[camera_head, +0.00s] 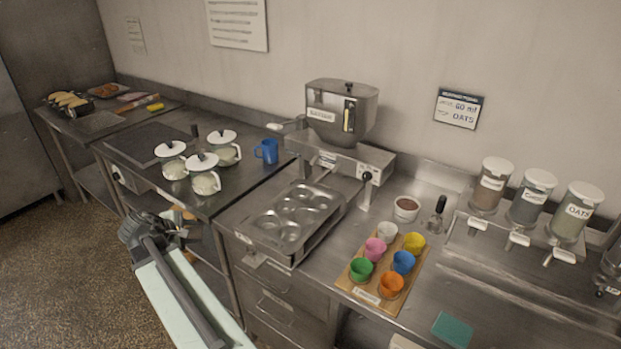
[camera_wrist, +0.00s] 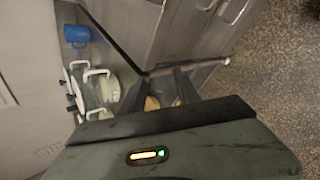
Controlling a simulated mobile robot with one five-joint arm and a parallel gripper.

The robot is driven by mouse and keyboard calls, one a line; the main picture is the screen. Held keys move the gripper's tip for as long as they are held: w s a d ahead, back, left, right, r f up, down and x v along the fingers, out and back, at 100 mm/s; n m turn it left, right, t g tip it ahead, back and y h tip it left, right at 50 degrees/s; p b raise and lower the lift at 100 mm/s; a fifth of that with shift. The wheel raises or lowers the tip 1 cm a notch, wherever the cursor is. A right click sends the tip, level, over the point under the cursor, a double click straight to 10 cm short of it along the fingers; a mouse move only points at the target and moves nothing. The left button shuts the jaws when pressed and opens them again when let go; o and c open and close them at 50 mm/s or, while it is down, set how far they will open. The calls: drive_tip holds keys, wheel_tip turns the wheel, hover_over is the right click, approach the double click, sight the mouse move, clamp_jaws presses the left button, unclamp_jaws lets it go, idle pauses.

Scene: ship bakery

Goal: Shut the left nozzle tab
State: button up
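Whether the left tab is open or shut is too small to tell. My gripper (camera_head: 152,228) is far left of them, low beside the counter. In the wrist view its dark fingers (camera_wrist: 164,88) appear apart, with nothing held.
A tray of coloured cups (camera_head: 371,299), a red-brown bowl (camera_head: 406,209) and a muffin tin (camera_head: 268,243) under a hopper machine (camera_head: 341,112) lie between my gripper and the jars. White-lidded pots (camera_head: 206,183) and a blue mug (camera_head: 266,151) stand on the left counter. Floor (camera_head: 60,270) is clear at left.

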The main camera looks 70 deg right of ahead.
drive_tip(key=s+d+r+n+g+h+b, duration=0.1)
drive_tip(key=s+d+n+h+b, duration=0.1)
drive_tip(key=s+d, duration=0.6)
drive_tip(key=s+d+r+n+g+h+b, duration=0.2)
drive_tip(key=s+d+h, duration=0.15)
drive_tip(key=d, duration=0.85)
drive_tip(key=n+g+h+b, duration=0.2)
drive_tip(key=n+h, duration=0.1)
drive_tip(key=n, duration=0.3)
approach(311, 164)
drive_tip(key=d, duration=0.3)
drive_tip(key=x, duration=0.7)
drive_tip(key=shift+s+d, duration=0.25)
drive_tip(key=shift+s, duration=0.2)
drive_tip(key=shift+a, duration=0.1)
clamp_jaws()
